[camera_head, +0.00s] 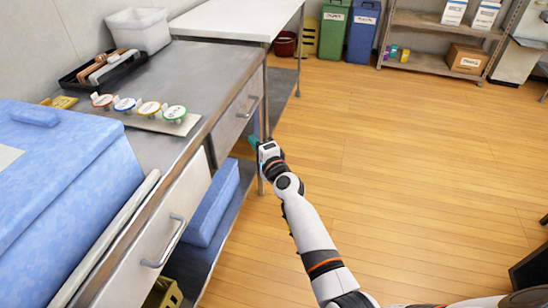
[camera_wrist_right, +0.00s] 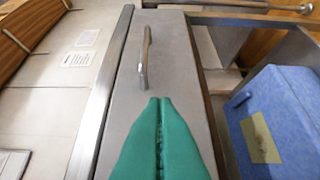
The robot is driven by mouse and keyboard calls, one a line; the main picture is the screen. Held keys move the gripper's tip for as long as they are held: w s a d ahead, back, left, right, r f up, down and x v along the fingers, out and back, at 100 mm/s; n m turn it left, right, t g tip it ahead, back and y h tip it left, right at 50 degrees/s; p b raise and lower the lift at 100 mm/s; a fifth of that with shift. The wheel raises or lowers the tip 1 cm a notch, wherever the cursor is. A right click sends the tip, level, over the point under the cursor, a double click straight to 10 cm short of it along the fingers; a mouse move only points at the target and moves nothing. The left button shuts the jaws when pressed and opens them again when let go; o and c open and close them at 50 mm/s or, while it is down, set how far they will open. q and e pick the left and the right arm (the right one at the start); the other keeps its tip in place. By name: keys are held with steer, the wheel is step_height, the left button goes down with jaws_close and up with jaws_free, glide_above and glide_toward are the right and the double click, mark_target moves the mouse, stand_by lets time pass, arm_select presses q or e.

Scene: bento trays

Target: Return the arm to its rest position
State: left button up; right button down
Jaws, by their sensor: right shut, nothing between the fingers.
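My right arm comes in from the bottom of the head view and reaches up and left. Its gripper (camera_head: 254,142), with green fingers, is beside the front of the metal counter (camera_head: 190,62), over the floor side. In the right wrist view the green fingers (camera_wrist_right: 160,100) are pressed together with nothing between them. They point toward a grey drawer front with a metal handle (camera_wrist_right: 144,57); I cannot tell the exact gap. My left arm and gripper do not show.
A blue box (camera_head: 60,185) sits on the counter at left. Several round-topped items stand on a board (camera_head: 150,123), beside a black tray (camera_head: 75,82) and a white bin (camera_head: 138,30). Another blue box (camera_head: 210,205) is on the lower shelf. The wooden floor (camera_head: 420,150) at right is clear.

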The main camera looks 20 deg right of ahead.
steer(key=s+d+p, duration=0.1)
steer(key=s, duration=0.6)
steer(key=s+f+n+g, duration=0.55)
steer(key=s+f, duration=0.45)
steer(key=f, duration=0.5)
steer(key=s+f+n+g, duration=0.4)
steer(key=s+f+n, duration=0.2)
steer(key=s+f, duration=0.75)
steer(key=s+d+f+n+g+h, duration=0.2)
steer(key=s+f+n+g, duration=0.1)
steer(key=s+f, duration=0.5)
steer(key=s+d+f+n+g+h, duration=0.1)
steer(key=s+d+f+n+g, duration=0.2)
steer(key=s+f, duration=0.55)
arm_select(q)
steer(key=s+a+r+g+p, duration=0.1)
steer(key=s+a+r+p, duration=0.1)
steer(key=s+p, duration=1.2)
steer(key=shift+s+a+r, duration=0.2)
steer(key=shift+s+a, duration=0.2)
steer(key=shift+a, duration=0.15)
arm_select(e)
steer(key=s+d+r, duration=0.1)
steer(key=s+r, duration=0.3)
steer(key=s, duration=0.3)
steer(key=s+d+r+g, duration=0.1)
steer(key=s+r, duration=0.3)
steer(key=s, duration=0.3)
steer(key=shift+r+n, duration=0.2)
steer(key=shift+n, duration=0.15)
